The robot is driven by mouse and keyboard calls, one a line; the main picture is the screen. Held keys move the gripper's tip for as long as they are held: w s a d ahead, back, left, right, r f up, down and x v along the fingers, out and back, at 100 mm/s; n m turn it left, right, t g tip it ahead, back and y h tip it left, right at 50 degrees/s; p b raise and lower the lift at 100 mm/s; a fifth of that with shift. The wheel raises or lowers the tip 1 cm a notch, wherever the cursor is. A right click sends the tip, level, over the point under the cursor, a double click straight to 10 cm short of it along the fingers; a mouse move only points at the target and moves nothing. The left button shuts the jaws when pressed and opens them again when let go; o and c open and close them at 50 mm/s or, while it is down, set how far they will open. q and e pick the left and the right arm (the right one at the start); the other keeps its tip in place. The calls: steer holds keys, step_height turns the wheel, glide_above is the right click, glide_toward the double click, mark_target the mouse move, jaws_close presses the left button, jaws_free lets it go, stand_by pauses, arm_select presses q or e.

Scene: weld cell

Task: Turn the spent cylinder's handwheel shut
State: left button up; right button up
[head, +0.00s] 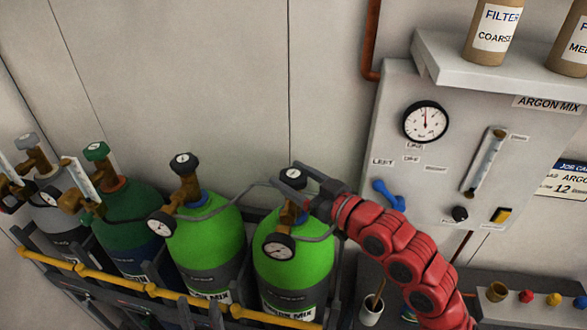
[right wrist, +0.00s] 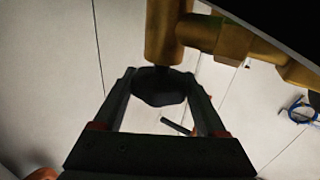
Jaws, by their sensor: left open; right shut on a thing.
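My right gripper (head: 288,180) comes in from the right on a red arm. It is at the top of the right-hand bright green cylinder (head: 290,262), labelled as a mix. In the right wrist view, its two fingers (right wrist: 158,85) are shut on a black handwheel (right wrist: 160,88), one on each side, below a brass valve body (right wrist: 165,35). In the head view the gripper hides most of that wheel. A second bright green cylinder (head: 208,245) to its left has a dark handwheel (head: 184,162), clear of the gripper. My left gripper is not in view.
A dark green cylinder (head: 125,215) and a grey one (head: 55,215) stand further left. A yellow rail (head: 95,275) runs in front. A gauge (head: 279,247) and hoses are close to the gripper. A panel (head: 430,190) with a blue lever (head: 388,195) is at the right.

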steer(key=h+p, duration=0.1)
steer(key=m+t+h+p, duration=0.1)
steer(key=shift+s+a+r+m+t+p, duration=0.15)
steer(key=shift+a+r+m+t+p, duration=0.05)
steer(key=shift+m+t+p, duration=0.1)
steer(key=shift+f+m+t+h, duration=0.15)
steer(key=shift+m+t+h, duration=0.25)
steer(key=shift+t, duration=0.1)
steer(key=shift+f+m+t+h, duration=0.2)
steer(key=shift+m+t+h, duration=0.3)
steer(key=shift+m+h, duration=0.4)
steer(key=shift+r+m+t+h+p, duration=0.25)
steer(key=shift+m+t+h, duration=0.3)
steer(key=shift+h, duration=0.55)
steer(key=shift+f+m+h, duration=0.1)
steer(key=shift+m+h, duration=0.15)
steer(key=shift+h, duration=0.15)
steer(key=shift+d+f+m+t+h+b, duration=0.15)
steer(key=shift+m+t+h+b, duration=0.3)
steer(key=shift+h, duration=0.35)
steer(key=shift+m+h, duration=0.35)
steer(key=shift+h, duration=0.05)
steer(key=shift+d, duration=0.1)
